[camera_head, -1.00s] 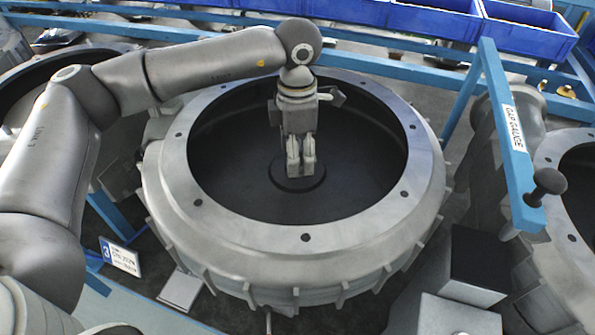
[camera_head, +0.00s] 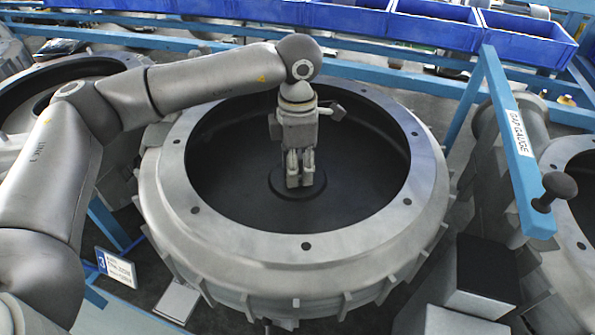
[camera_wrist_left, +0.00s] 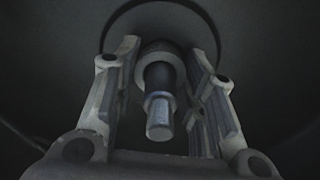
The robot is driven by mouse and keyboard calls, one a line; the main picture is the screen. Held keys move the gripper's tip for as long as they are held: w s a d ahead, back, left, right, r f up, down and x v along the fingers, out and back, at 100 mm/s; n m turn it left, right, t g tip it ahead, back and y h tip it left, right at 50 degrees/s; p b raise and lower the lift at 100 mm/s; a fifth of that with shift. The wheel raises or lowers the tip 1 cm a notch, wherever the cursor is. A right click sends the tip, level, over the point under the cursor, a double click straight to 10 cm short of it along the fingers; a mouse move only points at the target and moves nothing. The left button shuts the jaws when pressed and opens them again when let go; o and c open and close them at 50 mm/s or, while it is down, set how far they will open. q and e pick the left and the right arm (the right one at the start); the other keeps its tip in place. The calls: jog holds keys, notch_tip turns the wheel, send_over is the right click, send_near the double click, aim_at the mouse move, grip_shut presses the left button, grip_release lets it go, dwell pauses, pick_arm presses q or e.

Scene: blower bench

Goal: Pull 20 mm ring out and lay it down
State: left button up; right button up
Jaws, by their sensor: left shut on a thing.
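My left gripper (camera_head: 299,178) reaches down into the dark bowl of a large round grey casing (camera_head: 330,262), over the hub (camera_head: 316,189) at its centre. In the left wrist view, its two fingers (camera_wrist_left: 160,85) stand either side of a grey ring (camera_wrist_left: 160,57) and are shut on it. The ring sits around a stepped round shaft (camera_wrist_left: 159,112), whose lighter end points toward the camera. The view is dark, and I cannot tell how deep the ring sits. My right gripper is not in view.
A blue frame bar labelled GAP GAUGE (camera_head: 519,140) with a dark knob (camera_head: 556,187) stands right of the casing. Blue bins (camera_head: 435,22) line the back. A sign marked 3 (camera_head: 116,267) and a dark block (camera_head: 487,270) are near the front. Another casing (camera_head: 75,78) is at left.

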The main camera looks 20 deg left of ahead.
pick_arm(q)
jog(key=shift+r, duration=0.15)
jog(key=shift+r, duration=0.45)
dwell(0.3)
jog(key=shift+r, duration=0.1)
jog(key=shift+r+p, duration=0.75)
jog(key=shift+r, duration=0.55)
jog(key=shift+r+p, duration=1.75)
jog(key=shift+r, duration=2)
